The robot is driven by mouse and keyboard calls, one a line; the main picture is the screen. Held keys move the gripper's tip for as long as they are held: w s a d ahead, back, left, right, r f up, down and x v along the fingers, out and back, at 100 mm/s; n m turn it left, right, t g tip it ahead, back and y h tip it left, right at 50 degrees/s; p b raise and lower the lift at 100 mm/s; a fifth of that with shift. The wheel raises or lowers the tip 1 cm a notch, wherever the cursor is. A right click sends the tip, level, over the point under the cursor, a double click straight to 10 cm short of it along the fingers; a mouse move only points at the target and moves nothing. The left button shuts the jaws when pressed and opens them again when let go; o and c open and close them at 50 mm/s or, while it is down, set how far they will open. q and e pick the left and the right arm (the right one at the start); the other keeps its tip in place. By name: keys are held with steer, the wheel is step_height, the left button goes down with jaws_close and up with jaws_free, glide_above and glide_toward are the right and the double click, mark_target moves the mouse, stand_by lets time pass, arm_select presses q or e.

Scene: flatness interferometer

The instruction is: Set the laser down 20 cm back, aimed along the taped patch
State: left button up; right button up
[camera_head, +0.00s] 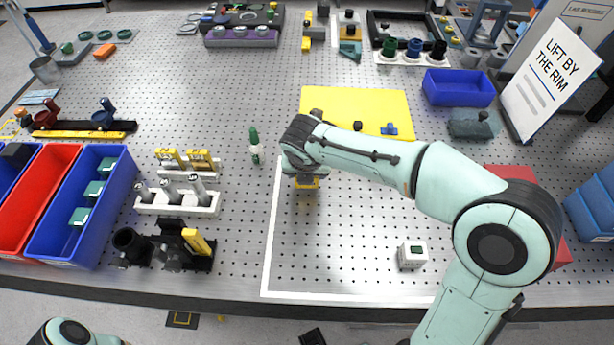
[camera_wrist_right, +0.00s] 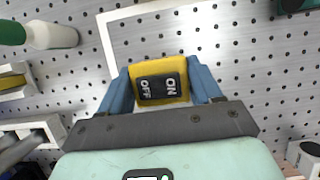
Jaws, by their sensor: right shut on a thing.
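My right gripper (camera_head: 305,172) is shut on a yellow block with a black OFF/ON switch (camera_wrist_right: 161,88), which I take to be the laser. Its blue fingers sit on both sides of the block in the right wrist view. In the head view the yellow block (camera_head: 306,183) shows just below the wrist, which hides most of it. I cannot tell whether it touches the table. White tape (camera_head: 267,245) outlines a patch on the perforated table; the block is inside its far left corner. The tape corner (camera_wrist_right: 108,18) also shows in the right wrist view. My left gripper is out of view.
A small white box (camera_head: 411,255) sits inside the patch at the right. A yellow mat (camera_head: 350,98) lies behind. White racks (camera_head: 178,204) stand left. The patch's middle and front are clear.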

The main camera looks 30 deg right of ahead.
steer(key=shift+f, duration=1.05)
steer(key=shift+f, duration=0.15)
steer(key=o, duration=1.6)
steer(key=shift+f, duration=0.1)
steer(key=shift+r, duration=0.3)
steer(key=p+v, duration=0.1)
steer(key=v, duration=1.1)
steer(key=shift+p, duration=0.3)
steer(key=shift+a+f, duration=0.1)
steer(key=shift+f, duration=0.05)
